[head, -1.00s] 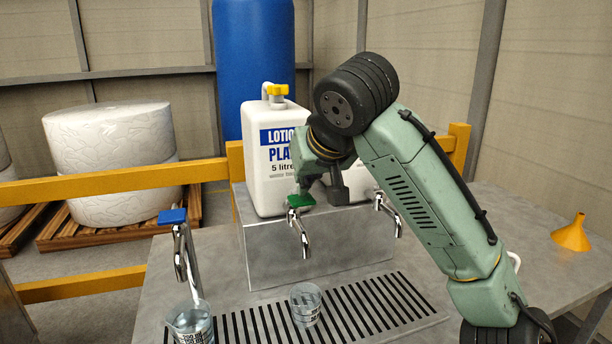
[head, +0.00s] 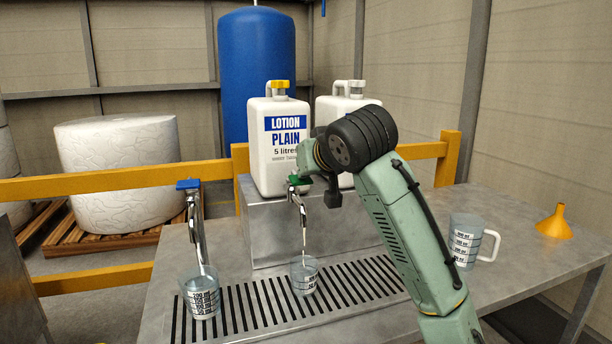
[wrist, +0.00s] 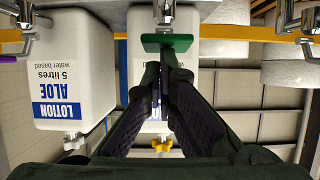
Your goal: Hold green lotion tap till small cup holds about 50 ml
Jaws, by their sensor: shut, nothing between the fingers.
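The green-levered tap (head: 298,186) sticks out in front of the white lotion jug marked PLAIN (head: 288,150). A thin pale stream runs from its spout down into the small clear cup (head: 304,276) on the drain grille. The level in this cup is too small to read. My gripper (head: 308,180) is at the green lever. In the wrist view, my gripper's fingertips (wrist: 162,66) are together with nothing between them, at the edge of the green lever (wrist: 166,42); they appear to touch it. My wrist hides part of the jugs behind.
A handled measuring jug (head: 466,242) and yellow funnel (head: 554,222) stand at right. The jug marked ALOE (wrist: 72,75) shows in the wrist view. The grille (head: 350,290) is clear right of the small cup.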

